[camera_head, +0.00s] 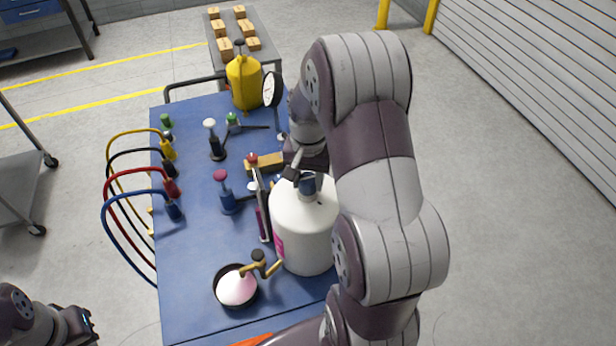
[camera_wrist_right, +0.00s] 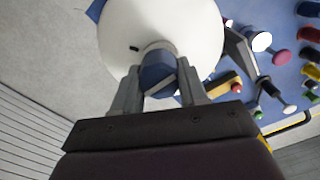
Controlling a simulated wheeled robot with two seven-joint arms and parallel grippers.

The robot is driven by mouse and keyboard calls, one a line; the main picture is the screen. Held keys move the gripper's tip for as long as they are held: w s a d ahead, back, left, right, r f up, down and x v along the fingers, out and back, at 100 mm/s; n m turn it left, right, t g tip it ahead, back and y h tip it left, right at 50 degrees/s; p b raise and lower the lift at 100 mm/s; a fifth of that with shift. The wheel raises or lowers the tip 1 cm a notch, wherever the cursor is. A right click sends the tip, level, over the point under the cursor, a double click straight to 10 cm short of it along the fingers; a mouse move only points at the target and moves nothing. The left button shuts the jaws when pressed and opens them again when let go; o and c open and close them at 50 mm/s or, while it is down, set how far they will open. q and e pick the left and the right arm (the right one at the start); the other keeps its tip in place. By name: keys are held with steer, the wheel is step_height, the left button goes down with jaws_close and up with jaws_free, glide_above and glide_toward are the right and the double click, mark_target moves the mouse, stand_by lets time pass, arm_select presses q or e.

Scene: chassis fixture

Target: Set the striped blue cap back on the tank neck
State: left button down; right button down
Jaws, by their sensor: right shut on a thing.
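The white tank (camera_head: 306,228) stands upright on the blue table, with a pink label low on its left side. The blue cap (camera_head: 309,184) is at the top of the tank, at its neck. My right gripper (camera_head: 298,178) reaches in from behind the tank and is shut on the cap. In the right wrist view, the cap (camera_wrist_right: 158,74) sits between the two fingers (camera_wrist_right: 158,88), against the pale neck (camera_wrist_right: 157,46) of the white tank (camera_wrist_right: 185,25). I cannot tell whether the cap is seated or just above the neck. My left gripper's fingers are not visible.
The blue table (camera_head: 200,270) also holds a yellow jug (camera_head: 243,82), a round gauge (camera_head: 272,90), several coloured knobs and hose plugs, and a pink-filled round dish (camera_head: 237,287) with a brass fitting (camera_head: 262,268). My right arm hides the table's right side.

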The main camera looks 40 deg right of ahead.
steer(key=shift+f+b, duration=0.35)
steer(key=shift+f, duration=0.15)
steer(key=c, duration=0.5)
jaws_free()
step_height(320, 180, up, 6)
steer(key=p, duration=0.5)
steer(key=shift+r+p, duration=0.15)
steer(key=shift+p, duration=0.2)
